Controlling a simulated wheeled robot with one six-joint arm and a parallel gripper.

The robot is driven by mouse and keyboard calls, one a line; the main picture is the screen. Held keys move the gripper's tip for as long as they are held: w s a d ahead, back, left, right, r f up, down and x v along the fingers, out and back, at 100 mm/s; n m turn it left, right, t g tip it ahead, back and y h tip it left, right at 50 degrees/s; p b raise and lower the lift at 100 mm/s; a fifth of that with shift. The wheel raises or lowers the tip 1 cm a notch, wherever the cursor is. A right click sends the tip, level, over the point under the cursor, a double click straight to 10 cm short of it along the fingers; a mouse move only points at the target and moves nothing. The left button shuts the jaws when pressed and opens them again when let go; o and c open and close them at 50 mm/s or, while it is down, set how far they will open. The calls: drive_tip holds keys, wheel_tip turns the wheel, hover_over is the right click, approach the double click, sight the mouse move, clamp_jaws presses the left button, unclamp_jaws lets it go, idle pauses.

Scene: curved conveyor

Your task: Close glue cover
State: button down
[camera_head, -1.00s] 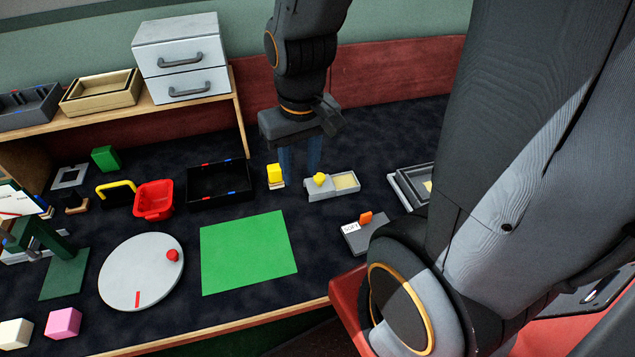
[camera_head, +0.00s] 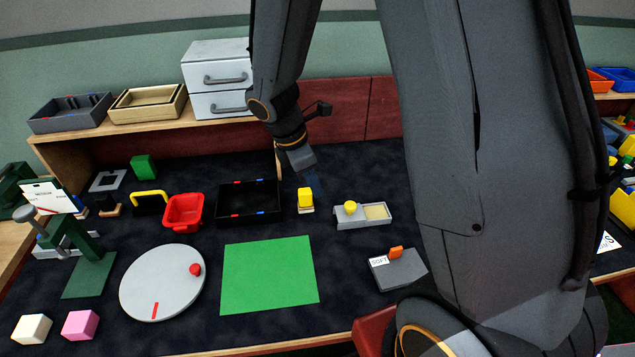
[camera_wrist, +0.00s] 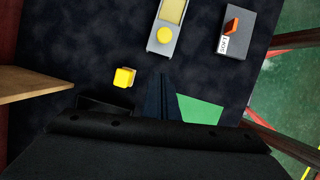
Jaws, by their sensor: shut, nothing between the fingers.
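The glue box is a long grey tray (camera_head: 376,221) with a yellow knob (camera_head: 350,207) on a grey cover at its left part. A pale yellow pad (camera_head: 377,211) lies uncovered at its right part. In the wrist view the tray (camera_wrist: 155,43) is at the top, with the knob (camera_wrist: 165,36) at its near end and the pad (camera_wrist: 172,10) beyond. My gripper (camera_head: 309,180) is shut and empty, left of and apart from the tray, behind the yellow block. Its fingers also show in the wrist view (camera_wrist: 161,85). Their exact height is unclear.
A yellow block (camera_head: 305,199) stands close to my gripper, between a black tray (camera_head: 249,224) and the glue box. A grey box with an orange piece (camera_head: 398,271) lies in front right. A green mat (camera_head: 269,276) and a round grey disc (camera_head: 160,300) lie in front.

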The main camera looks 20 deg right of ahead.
sight(350, 209)
drive_tip(key=x, duration=0.6)
drive_tip(key=shift+f, duration=0.3)
drive_tip(key=shift+d+f+p, duration=0.15)
drive_tip(key=shift+d+p, duration=0.25)
drive_tip(key=shift+d, duration=0.65)
drive_tip(key=shift+d+f+p, duration=0.2)
drive_tip(key=shift+d+p, duration=0.15)
drive_tip(key=shift+d, duration=0.65)
drive_tip(key=shift+s, duration=0.1)
